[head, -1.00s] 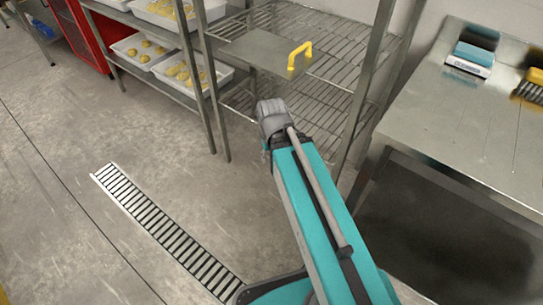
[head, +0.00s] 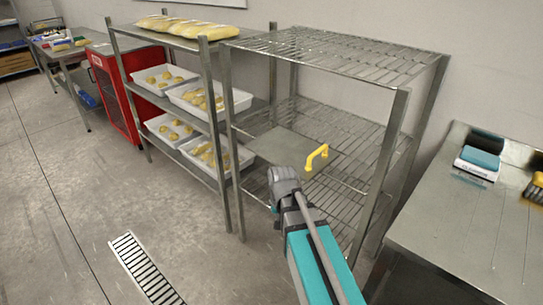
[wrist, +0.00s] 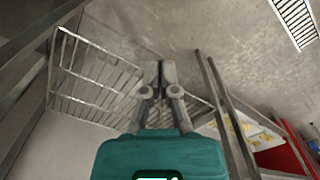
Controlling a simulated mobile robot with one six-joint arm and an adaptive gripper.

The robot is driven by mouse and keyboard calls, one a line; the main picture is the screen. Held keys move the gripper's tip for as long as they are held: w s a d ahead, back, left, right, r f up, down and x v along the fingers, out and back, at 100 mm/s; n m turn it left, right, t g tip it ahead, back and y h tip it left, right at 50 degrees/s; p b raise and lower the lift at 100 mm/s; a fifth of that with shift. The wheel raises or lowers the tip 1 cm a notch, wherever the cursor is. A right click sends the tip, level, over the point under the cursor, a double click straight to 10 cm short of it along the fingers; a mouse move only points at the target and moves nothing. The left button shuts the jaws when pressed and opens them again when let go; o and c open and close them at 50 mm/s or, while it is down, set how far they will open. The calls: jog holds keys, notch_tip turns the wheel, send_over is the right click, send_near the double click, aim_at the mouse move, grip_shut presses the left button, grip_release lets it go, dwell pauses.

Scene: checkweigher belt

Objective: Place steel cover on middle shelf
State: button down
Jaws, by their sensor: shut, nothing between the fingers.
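The steel cover (head: 282,146) is a flat grey plate with a yellow handle (head: 316,157). In the head view it lies level at the front left of the wire rack's middle shelf (head: 352,150), handle up. It appears to rest on the shelf; its contact and near edge are partly hidden. My arm's end is in front of and below the cover in the head view, and hides my fingers there. In the wrist view my gripper (wrist: 158,75) is shut and empty, its fingertips together. The cover does not show in the wrist view.
The rack's top shelf (head: 335,52) is bare. Its posts (head: 233,150) stand near my arm. Left is a rack with white trays (head: 210,98) of yellow food, then a red cabinet (head: 112,90). A steel table (head: 470,235) stands right. The floor at left is open.

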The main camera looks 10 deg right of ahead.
aim_at(284, 155)
jog(key=w+a+r+m+p, duration=0.1)
jog(key=w+r+m+p, duration=0.3)
jog(key=w+r+p, duration=0.3)
jog(key=w+a+r+m+p, duration=0.2)
jog(key=w+r+p, duration=0.4)
jog(key=r+p, duration=0.6)
jog(key=shift+w+r+m, duration=0.35)
jog(key=shift+r+m, duration=0.55)
jog(key=shift+r, duration=0.05)
jog(key=shift+f, duration=0.15)
jog(key=w+d+f+b, duration=0.2)
jog(key=d+f+b, duration=0.1)
jog(key=f+b, duration=0.6)
jog(key=shift+w+f, duration=0.2)
jog(key=shift+f, duration=0.15)
jog(key=shift+d, duration=0.2)
jog(key=w+d, duration=0.4)
jog(key=d, duration=0.1)
jog(key=shift+w+d, duration=0.1)
jog(key=shift+d, duration=0.2)
jog(key=shift+a, duration=0.1)
